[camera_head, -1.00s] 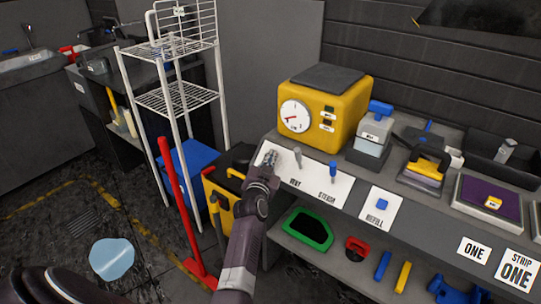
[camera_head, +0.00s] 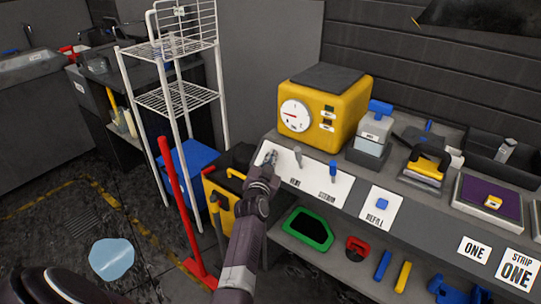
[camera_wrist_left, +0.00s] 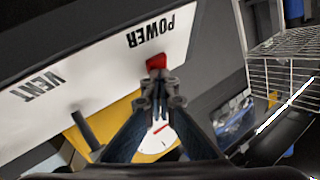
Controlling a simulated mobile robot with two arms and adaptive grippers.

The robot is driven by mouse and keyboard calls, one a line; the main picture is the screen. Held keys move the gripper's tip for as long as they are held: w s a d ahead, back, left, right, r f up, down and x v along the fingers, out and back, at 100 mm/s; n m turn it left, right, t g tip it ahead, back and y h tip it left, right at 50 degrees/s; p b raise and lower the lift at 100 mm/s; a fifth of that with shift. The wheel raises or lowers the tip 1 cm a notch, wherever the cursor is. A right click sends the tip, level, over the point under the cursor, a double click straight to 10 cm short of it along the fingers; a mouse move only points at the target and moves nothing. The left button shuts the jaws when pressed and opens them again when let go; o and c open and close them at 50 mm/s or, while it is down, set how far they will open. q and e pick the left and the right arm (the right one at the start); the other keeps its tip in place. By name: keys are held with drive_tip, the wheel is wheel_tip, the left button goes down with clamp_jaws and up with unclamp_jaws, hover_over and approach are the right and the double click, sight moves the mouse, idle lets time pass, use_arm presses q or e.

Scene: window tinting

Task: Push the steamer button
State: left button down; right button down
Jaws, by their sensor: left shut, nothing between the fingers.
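The yellow steamer box (camera_head: 330,108) stands on the bench, with a round white gauge (camera_head: 295,115) on its front. On the white panel below it are a grey lever (camera_head: 298,155) and a blue knob (camera_head: 333,170). My left gripper (camera_head: 270,157) is at the panel's left end, shut and empty. In the left wrist view its fingertips (camera_wrist_left: 160,84) are right at a red button (camera_wrist_left: 157,62) by the word POWER; whether they touch is unclear. The grey lever near VENT also shows there (camera_wrist_left: 86,128). The head view hides the red button behind the gripper. My right gripper is out of view.
A white wire rack (camera_head: 178,98) stands left of the bench, with a red pole (camera_head: 177,205) in front. A blue button (camera_head: 382,204) marked REFILL is right of the panel. Tools fill the bench's right side and lower shelf.

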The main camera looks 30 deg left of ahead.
use_arm(q)
drive_tip(key=shift+d+f, duration=0.1)
drive_tip(key=shift+f, duration=0.1)
drive_tip(key=shift+p, duration=0.35)
idle(0.4)
drive_tip(key=s+r+p, duration=0.4)
drive_tip(key=p, duration=0.2)
drive_tip(key=shift+a+r, duration=0.2)
drive_tip(key=shift+s, duration=0.1)
idle(0.3)
